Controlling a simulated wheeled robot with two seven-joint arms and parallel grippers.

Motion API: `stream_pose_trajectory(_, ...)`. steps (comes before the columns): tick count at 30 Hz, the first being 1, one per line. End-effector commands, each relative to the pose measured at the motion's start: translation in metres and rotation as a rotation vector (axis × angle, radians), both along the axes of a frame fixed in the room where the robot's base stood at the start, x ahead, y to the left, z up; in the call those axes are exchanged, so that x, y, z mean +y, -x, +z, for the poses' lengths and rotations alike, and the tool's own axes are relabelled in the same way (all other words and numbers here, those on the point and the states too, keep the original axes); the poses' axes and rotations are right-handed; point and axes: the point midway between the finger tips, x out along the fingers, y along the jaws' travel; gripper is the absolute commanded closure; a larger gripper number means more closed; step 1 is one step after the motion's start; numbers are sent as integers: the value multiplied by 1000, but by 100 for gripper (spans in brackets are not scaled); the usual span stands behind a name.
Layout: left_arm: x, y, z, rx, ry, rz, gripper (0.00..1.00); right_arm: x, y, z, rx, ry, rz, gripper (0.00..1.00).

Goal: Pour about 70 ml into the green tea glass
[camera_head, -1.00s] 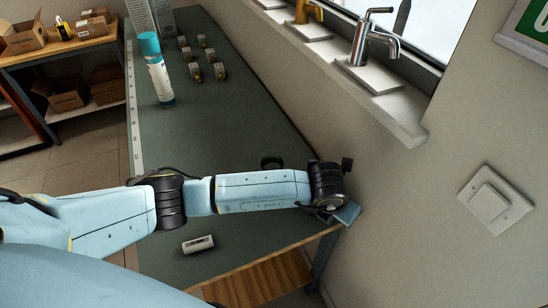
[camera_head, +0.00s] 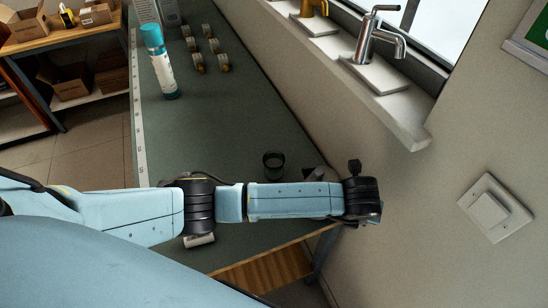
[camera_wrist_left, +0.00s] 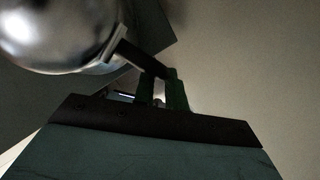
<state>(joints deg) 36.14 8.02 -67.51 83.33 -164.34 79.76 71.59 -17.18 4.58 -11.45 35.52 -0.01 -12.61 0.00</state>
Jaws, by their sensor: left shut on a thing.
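A small dark round cup (camera_head: 273,166) stands on the green bench just behind my left forearm. Its colour looks nearly black, so I cannot tell if it is the green tea glass. My left gripper (camera_wrist_left: 165,88) is hidden behind the arm in the head view. In the left wrist view it is shut on the dark handle of a shiny rounded metal vessel (camera_wrist_left: 55,30), which fills the upper left corner. The vessel's spout and contents are not visible, nor is its tilt clear. My right gripper is not in view.
A teal-capped bottle (camera_head: 160,62) and several small brass-and-dark fittings (camera_head: 198,62) stand farther back on the bench (camera_head: 225,120). A small pale block (camera_head: 199,240) lies under my elbow. The wall and the sill with a chrome faucet (camera_head: 375,40) close the right side. The middle bench is clear.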

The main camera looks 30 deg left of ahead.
Motion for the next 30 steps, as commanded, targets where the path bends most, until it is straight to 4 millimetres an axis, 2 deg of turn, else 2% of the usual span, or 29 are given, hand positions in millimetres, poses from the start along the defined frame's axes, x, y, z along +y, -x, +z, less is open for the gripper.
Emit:
stream_pose_trajectory(12, 16, -3, 31, 39, 167, 26, 100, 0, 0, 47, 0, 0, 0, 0)
stream_pose_trajectory(23, 44, -13, 63, 87, 393, 26, 100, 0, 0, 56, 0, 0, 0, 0)
stream_pose_trajectory(30, 66, -19, 84, 124, 545, 28, 100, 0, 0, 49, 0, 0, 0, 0)
